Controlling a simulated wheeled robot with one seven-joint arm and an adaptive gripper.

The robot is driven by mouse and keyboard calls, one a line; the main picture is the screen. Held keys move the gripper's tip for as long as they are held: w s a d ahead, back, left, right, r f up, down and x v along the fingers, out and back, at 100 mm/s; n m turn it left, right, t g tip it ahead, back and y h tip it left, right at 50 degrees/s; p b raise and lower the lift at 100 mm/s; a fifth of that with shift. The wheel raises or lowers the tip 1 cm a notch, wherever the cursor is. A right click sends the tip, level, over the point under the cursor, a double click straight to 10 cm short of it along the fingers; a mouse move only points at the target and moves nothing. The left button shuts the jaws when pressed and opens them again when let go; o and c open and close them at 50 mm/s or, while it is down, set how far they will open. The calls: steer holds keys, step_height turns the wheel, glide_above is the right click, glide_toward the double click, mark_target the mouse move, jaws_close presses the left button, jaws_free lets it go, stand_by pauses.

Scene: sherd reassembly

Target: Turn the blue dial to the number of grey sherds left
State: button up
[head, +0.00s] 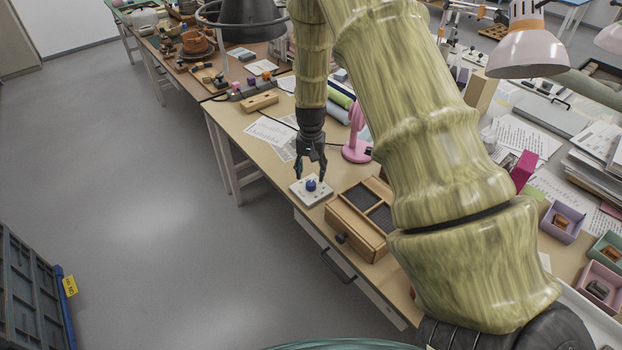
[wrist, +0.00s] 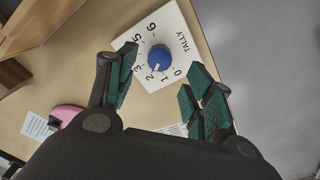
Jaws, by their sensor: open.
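The blue dial (head: 311,185) sits on a white plate (head: 300,193) near the front edge of the table. In the wrist view the blue dial (wrist: 158,56) is a round knob on the white plate marked TALLY (wrist: 177,30), with numbers from 0 to 6 around it. A white mark on the knob's lower side appears to point near 1 and 2; exactly which I cannot tell. My gripper (head: 309,172) points down just above the dial, fingers open on either side and empty. A small greyish piece (head: 599,289) lies in the pink box; whether it is a sherd is unclear.
A wooden case with dark compartments (head: 347,218) stands right of the dial. A pink stand (head: 356,150) is behind it. Lilac (head: 556,235) and green (head: 597,246) boxes hold brownish pieces, near the pink box (head: 590,301). My arm hides part of the table.

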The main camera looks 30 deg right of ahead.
mark_target(311, 183)
step_height(311, 183, up, 7)
stand_by(0.3)
steer(key=shift+f, duration=0.1)
stand_by(0.4)
